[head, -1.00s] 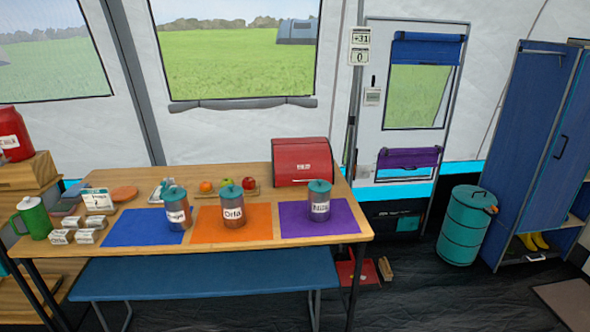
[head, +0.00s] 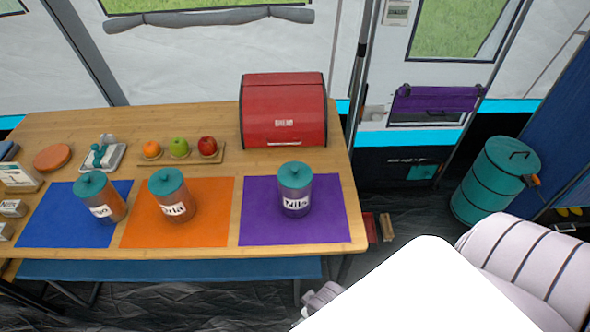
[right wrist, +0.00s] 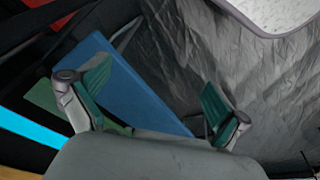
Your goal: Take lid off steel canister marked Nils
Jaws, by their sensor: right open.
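The steel canister marked Nils (head: 294,200) stands upright on the purple mat (head: 340,222) at the table's right side. Its teal lid (head: 294,175) sits on top. Two similar canisters with teal lids stand to the left: one marked Orla (head: 174,197) on the orange mat and one with a partly legible label (head: 103,200) on the blue mat. My right gripper (right wrist: 156,78) is open and empty in the right wrist view, with no canister between its fingers. My right arm shows low right in the head view, apart from the canister. My left gripper is out of view.
A red bread bin (head: 284,112) stands behind the Nils canister. A fruit board (head: 180,156) with an orange and apples lies left of it. A blue bench (head: 180,270) runs along the table's front. A teal bin (head: 494,182) stands on the floor at right.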

